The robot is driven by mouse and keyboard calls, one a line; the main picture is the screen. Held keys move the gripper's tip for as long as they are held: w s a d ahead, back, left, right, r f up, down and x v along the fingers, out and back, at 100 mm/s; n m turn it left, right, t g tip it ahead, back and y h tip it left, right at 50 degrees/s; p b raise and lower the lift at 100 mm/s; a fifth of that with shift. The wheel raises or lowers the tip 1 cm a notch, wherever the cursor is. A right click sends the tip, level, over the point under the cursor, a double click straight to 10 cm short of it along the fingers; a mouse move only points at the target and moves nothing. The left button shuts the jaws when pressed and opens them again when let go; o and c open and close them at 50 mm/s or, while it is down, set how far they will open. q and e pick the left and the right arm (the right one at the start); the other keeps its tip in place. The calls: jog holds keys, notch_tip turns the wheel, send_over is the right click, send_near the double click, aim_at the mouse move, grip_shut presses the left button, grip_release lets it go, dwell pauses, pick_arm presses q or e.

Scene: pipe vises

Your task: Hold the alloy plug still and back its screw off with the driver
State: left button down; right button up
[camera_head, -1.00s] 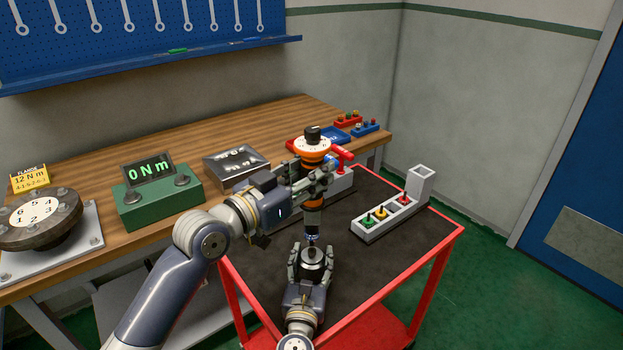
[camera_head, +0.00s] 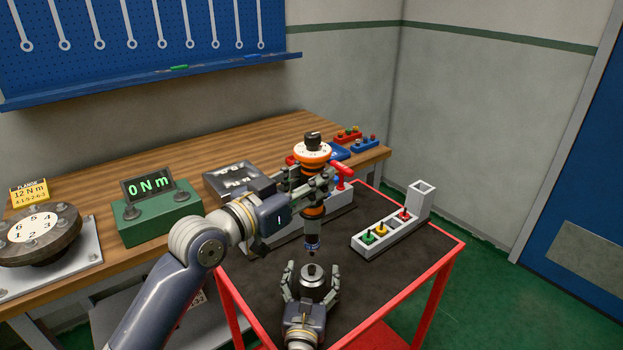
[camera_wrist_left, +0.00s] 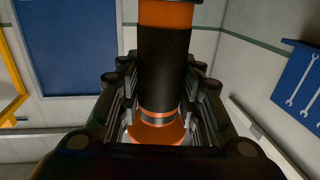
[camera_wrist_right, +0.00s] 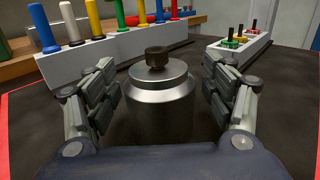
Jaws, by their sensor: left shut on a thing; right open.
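The alloy plug (camera_head: 312,284), a silvery cylinder with a dark screw (camera_wrist_right: 157,56) on top, stands upright on the cart. It fills the middle of the right wrist view (camera_wrist_right: 160,105). My right gripper (camera_head: 312,274) is open, with a finger on each side of the plug and gaps between. My left gripper (camera_head: 313,186) is shut on the driver (camera_head: 311,152), orange and black with a white dial and black knob. The driver hangs upright, its dark tip above the plug and apart from it. Its grip also shows in the left wrist view (camera_wrist_left: 163,75).
A grey rack with coloured screws (camera_head: 390,232) stands on the cart top (camera_head: 375,290) to the right. Another grey rack (camera_wrist_right: 125,48) with coloured handles stands behind the plug. The green tester (camera_head: 155,208) on the bench reads 0 Nm. The cart's front right is clear.

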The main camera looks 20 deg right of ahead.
pick_arm(q)
jog(key=shift+r, duration=0.25)
pick_arm(e)
jog(key=v, duration=1.2)
pick_arm(q)
jog(key=shift+s+f, duration=0.1)
